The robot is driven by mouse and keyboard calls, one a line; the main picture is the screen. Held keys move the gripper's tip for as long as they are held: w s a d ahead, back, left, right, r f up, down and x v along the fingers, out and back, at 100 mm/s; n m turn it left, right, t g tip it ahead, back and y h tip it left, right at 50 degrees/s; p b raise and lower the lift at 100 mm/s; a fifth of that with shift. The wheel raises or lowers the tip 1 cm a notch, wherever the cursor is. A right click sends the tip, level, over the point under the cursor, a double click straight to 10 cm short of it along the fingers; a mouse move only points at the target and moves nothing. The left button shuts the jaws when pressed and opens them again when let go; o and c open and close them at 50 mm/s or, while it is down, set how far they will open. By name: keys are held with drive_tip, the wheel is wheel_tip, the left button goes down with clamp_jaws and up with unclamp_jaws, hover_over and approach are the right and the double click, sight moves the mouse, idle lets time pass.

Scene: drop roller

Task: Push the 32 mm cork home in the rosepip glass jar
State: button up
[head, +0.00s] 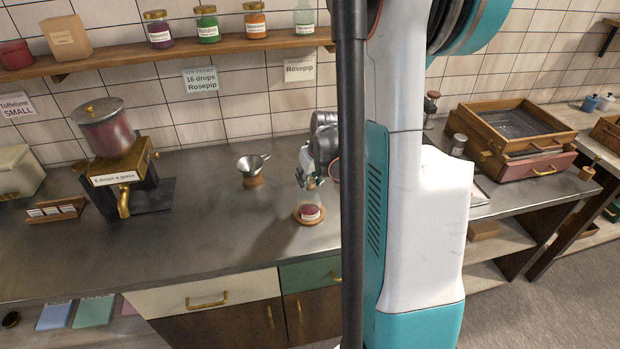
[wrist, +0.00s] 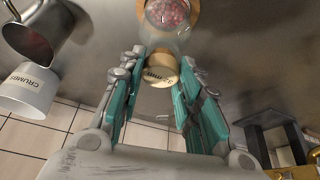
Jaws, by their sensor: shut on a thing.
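The glass jar (head: 309,212) stands upright on a round wooden coaster (head: 298,219) on the counter, with dark pink drops inside; the wrist view shows its contents (wrist: 168,13) at the top. The pale cork (wrist: 160,70), marked in mm on its face, is between the fingertips of my gripper (wrist: 158,64). My gripper (head: 309,181) is shut on the cork, pointing down over the jar's mouth. The cork lines up roughly with the jar, but I cannot tell whether it sits in the neck or just above it.
A metal funnel (head: 251,167) on a cork-coloured stand is left of the jar. A brass-spouted dispenser (head: 120,165) stands further left. A metal jug (wrist: 38,28) and a white CRUMBS cup (wrist: 28,90) show in the wrist view. The counter between funnel and dispenser is clear.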

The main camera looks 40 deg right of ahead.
drive_tip(key=shift+f+b, duration=0.85)
drive_tip(key=shift+f, duration=0.15)
drive_tip(key=o, duration=0.8)
drive_tip(key=shift+o, duration=0.2)
drive_tip(key=shift+r, duration=0.1)
drive_tip(key=v, duration=1.2)
